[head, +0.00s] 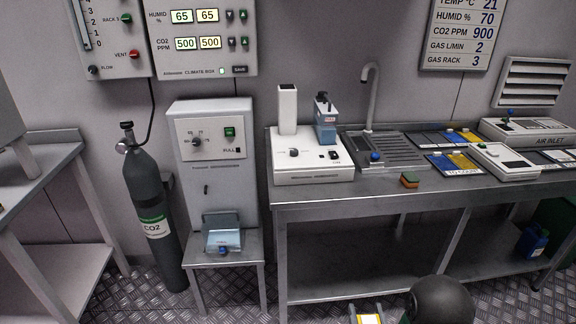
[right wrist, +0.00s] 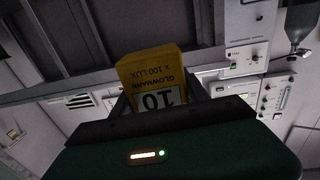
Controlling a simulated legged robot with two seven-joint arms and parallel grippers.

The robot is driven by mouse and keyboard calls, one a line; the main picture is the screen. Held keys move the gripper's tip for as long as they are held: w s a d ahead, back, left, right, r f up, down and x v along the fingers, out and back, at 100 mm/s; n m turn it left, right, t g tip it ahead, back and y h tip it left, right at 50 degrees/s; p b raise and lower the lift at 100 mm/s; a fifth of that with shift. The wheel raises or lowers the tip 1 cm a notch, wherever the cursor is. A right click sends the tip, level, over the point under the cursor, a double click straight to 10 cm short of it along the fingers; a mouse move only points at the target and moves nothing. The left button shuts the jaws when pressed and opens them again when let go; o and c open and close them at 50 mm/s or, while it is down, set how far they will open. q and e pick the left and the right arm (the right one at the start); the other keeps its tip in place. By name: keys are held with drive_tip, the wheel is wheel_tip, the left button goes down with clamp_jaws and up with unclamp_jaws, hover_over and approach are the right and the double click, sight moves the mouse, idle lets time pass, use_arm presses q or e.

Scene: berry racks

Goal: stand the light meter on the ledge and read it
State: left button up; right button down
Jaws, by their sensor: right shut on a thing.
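The light meter (right wrist: 152,68) is a yellow box printed "GLOWMANN" and "x 100 LUX". It shows upside down in the right wrist view, with a pale display (right wrist: 158,98) reading 10. My right gripper (right wrist: 160,105) is shut on it, a dark finger on each side. In the head view the right gripper (head: 366,312) is at the bottom edge, in front of the bench, with the yellow and white of the meter (head: 369,319) between its fingers. The meter's far side is hidden. I cannot make out which surface is the ledge. My left gripper is not in view.

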wheel_tip(320, 180, up, 25)
drive_tip(key=p, duration=2.3)
